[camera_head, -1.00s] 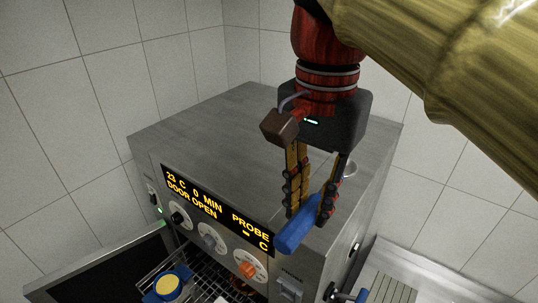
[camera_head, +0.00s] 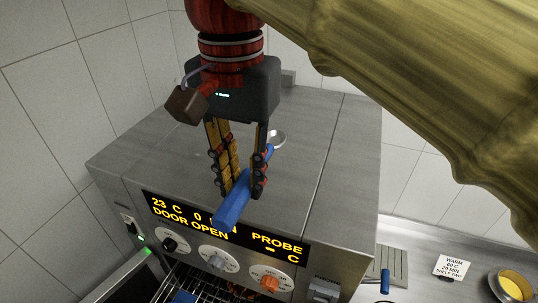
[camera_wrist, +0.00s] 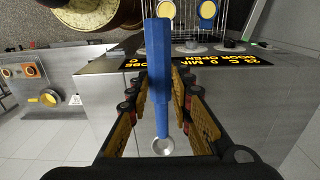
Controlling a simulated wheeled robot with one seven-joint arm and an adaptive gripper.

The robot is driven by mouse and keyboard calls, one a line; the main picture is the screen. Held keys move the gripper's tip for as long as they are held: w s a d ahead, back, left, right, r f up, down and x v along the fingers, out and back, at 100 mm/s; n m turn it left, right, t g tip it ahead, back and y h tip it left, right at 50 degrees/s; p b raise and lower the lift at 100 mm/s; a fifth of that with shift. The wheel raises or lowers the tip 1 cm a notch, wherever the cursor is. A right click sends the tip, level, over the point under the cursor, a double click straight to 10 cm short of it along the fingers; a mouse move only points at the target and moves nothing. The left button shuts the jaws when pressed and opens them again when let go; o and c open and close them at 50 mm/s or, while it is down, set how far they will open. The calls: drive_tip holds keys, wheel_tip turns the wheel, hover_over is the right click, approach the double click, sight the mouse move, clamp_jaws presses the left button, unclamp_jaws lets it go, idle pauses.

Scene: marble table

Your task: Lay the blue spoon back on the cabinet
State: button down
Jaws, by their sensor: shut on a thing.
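The blue spoon (camera_head: 233,203) is held by its handle between the fingers of my gripper (camera_head: 238,190). In the head view its handle points down toward the front edge, and its small metal bowl (camera_head: 278,138) shows behind the fingers. In the wrist view the spoon (camera_wrist: 158,75) lies lengthwise between the fingers of my gripper (camera_wrist: 160,110), bowl toward the palm. The cabinet (camera_head: 330,150) is a grey metal oven with a flat top. My gripper is over the front part of this top. I cannot tell whether the spoon touches the top.
The cabinet front has a lit display (camera_head: 225,228) reading "DOOR OPEN" and several knobs. Its door (camera_head: 120,282) is open, with a rack (camera_head: 205,285) inside. At right, a counter holds a sign (camera_head: 453,267) and a bowl of yellow stuff (camera_head: 513,287). The rear top is clear.

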drive_tip(key=w+d+f+p, duration=0.2)
drive_tip(key=w+f, duration=0.2)
drive_tip(key=w, duration=0.5)
hover_over(268, 186)
drive_tip(key=s, duration=0.1)
wheel_tip(268, 186, down, 5)
drive_tip(key=shift+s+a+r+p, duration=0.1)
drive_tip(key=shift+a+r+p, duration=0.05)
drive_tip(key=shift+p, duration=0.15)
drive_tip(key=shift+w+f, duration=0.4)
drive_tip(key=shift+f, duration=0.1)
drive_tip(key=shift+w+f+p, duration=0.1)
drive_tip(key=shift+f+p, duration=0.65)
drive_tip(key=shift+f, duration=0.75)
drive_tip(key=c, duration=1.6)
unclamp_jaws()
drive_tip(key=shift+f, duration=0.1)
